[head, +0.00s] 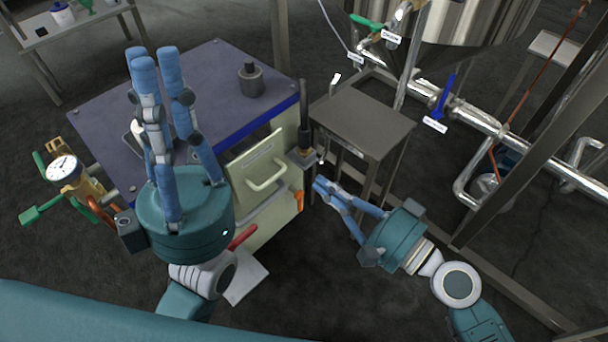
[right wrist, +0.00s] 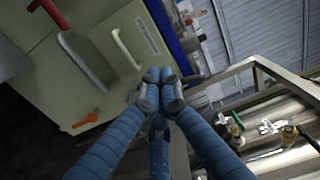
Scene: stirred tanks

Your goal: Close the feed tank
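A large steel tank (head: 485,22) hangs at the top right of the head view. A green valve handle (head: 367,21) is beside its outlet piping, near small white labels. I cannot read the labels, so I cannot tell which is the feed tank. My left gripper (head: 153,58) is open and empty over the dark cabinet top. My right gripper (head: 321,188) is low, between the cabinet and the small steel table, well apart from the green handle. Its fingertips are together and empty in the right wrist view (right wrist: 160,76).
The cabinet (head: 210,75) has a pale front with a handle (head: 268,176), a red lever (head: 243,237) and an orange lever (head: 298,201). A gauge (head: 63,168) and another green handle (head: 42,210) are at left. A steel table (head: 362,120) and frame post (head: 540,130) stand at right.

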